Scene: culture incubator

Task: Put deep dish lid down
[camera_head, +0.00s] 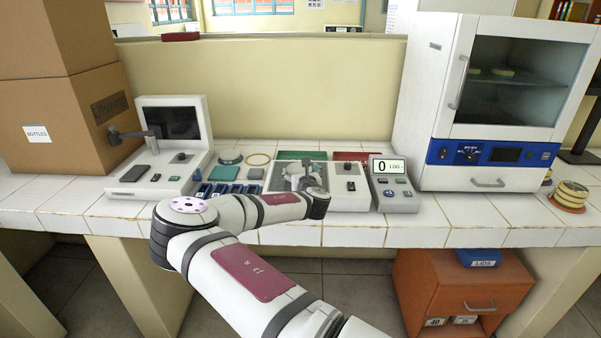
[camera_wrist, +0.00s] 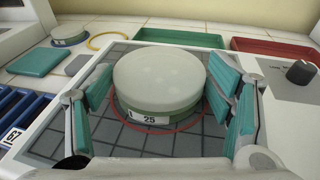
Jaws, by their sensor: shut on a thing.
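The deep dish lid (camera_wrist: 157,80) is a round, pale grey-green disc between my gripper's (camera_wrist: 162,70) two teal-padded fingers in the wrist view. My gripper is shut on it, one finger at each side. The deep dish (camera_wrist: 178,112), greenish with a white "25" label, is directly below the lid, inside a red ring on a dark gridded plate (camera_wrist: 95,135). The lid looks level and covers the dish; I cannot tell whether it rests fully on it. In the head view my gripper (camera_head: 309,180) is over the bench device, and my arm hides much there.
Green (camera_wrist: 262,43) and red (camera_wrist: 290,47) trays lie behind the device. A knob (camera_wrist: 300,72) is to the right, a blue rack (camera_wrist: 20,110) to the left. An incubator (camera_head: 490,105) stands at the right, with stacked dishes (camera_head: 569,195) beside it. Cardboard boxes (camera_head: 75,120) fill the left.

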